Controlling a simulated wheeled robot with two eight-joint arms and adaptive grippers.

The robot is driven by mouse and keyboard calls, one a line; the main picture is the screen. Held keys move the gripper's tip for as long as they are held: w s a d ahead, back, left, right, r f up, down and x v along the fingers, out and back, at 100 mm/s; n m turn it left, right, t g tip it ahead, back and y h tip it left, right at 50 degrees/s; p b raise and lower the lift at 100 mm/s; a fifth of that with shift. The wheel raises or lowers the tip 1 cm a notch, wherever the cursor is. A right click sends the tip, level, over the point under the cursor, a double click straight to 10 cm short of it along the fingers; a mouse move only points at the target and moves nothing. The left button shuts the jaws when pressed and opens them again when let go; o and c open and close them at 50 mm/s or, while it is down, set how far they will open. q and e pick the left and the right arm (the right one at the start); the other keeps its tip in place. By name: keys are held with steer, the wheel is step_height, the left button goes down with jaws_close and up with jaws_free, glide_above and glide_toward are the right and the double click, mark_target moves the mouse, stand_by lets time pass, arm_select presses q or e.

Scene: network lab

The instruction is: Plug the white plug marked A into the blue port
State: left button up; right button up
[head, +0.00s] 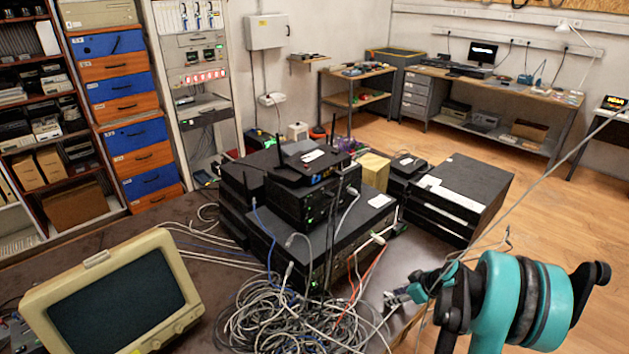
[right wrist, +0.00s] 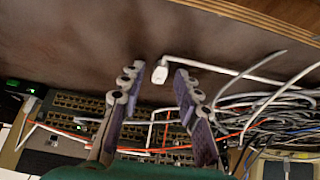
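In the right wrist view a white plug (right wrist: 160,73) on a white cable shows between the two fingertips of my right gripper (right wrist: 158,80). The fingers are spread apart, with a gap on each side of the plug. I cannot read any mark on it or tell its exact depth. In the head view the right gripper (head: 398,297) is low at the right, beside the cable heap, and the plug is not clear there. A small blue patch shows on the front of the black router (head: 305,165), too small to confirm as the blue port. My left gripper is not in view.
A heap of grey cables (head: 290,325) lies in front of stacked black network boxes (head: 345,235). An old beige monitor (head: 110,300) stands at the left. More black boxes (head: 455,195) stand at the right. Taut cables cross near the right gripper.

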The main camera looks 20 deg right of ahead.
jaws_close()
steer(key=shift+r, duration=0.1)
steer(key=shift+r+p, duration=1.75)
steer(key=shift+r, duration=0.7)
steer(key=c, duration=0.6)
jaws_free()
jaws_close()
